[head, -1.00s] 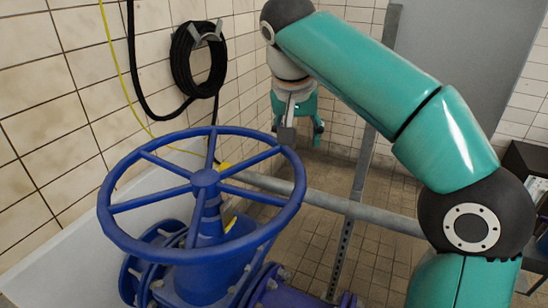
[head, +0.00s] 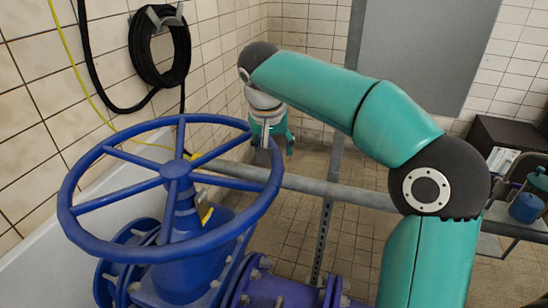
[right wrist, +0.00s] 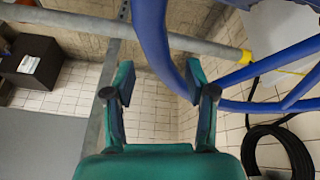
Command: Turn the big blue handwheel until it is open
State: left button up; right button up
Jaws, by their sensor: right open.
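The big blue handwheel (head: 174,170) lies nearly level on top of its blue valve (head: 180,265), left of centre in the head view. Its spokes run out from a central hub. My right gripper (head: 275,150) is at the far right part of the rim. In the right wrist view my right gripper (right wrist: 160,80) is open. The blue handwheel rim (right wrist: 155,38) crosses the picture beside the right-hand finger, partly in the gap between the fingers. I cannot tell whether they touch. My left gripper is not in view.
A grey pipe (head: 330,188) runs across behind the wheel, by an upright metal post (head: 324,230). A black hose coil (head: 160,48) hangs on the tiled wall at left. A dark box (head: 508,138) and a blue container (head: 526,207) stand at right.

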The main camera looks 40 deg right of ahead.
aim_at(275, 154)
jog(key=shift+x, duration=1.7)
jog(key=shift+s, duration=0.1)
grip_shut()
